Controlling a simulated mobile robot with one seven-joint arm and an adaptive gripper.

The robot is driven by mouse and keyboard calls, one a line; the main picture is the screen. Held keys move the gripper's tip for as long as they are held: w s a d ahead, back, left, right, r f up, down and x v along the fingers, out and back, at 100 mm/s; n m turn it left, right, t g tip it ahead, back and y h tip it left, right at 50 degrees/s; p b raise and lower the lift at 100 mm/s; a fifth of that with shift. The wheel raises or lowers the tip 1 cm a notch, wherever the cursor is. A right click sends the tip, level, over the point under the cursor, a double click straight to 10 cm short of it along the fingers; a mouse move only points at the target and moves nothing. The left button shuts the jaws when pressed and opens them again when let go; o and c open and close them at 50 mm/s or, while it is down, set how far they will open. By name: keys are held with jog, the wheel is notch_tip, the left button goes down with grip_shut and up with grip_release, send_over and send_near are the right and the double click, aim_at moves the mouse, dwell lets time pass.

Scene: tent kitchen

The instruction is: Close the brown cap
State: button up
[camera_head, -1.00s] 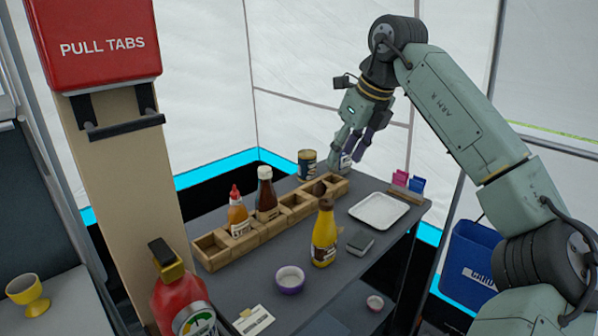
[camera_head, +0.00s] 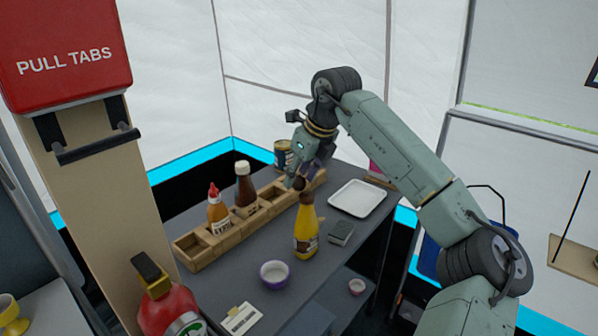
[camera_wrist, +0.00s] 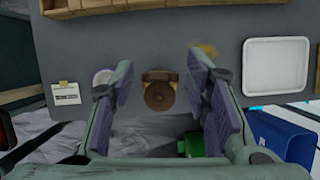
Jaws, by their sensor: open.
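A yellow bottle (camera_head: 306,235) with a brown top stands upright on the dark table, in front of the wooden rack. In the wrist view a round brown cap (camera_wrist: 159,97), with a tan-brown block against its far edge, lies between my two fingers, with a gap on each side. I cannot tell from this angle whether the cap is open or shut. My gripper (camera_wrist: 160,64) is open and empty, its fingers pointing towards the table. In the head view my gripper (camera_head: 303,176) shows just above and behind the bottle's top; the exact distance is unclear.
The wooden rack (camera_head: 190,247) holds a red-tipped bottle (camera_head: 219,212) and a dark sauce bottle (camera_head: 246,188). A purple bowl (camera_head: 274,274), a grey box (camera_head: 341,233) and a white tray (camera_head: 358,198) lie around the yellow bottle. A can (camera_head: 283,152) stands behind.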

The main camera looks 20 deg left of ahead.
jog(key=shift+a+f, duration=0.1)
jog(key=shift+f, duration=0.15)
jog(key=shift+c, duration=0.6)
jog(key=c, duration=0.8)
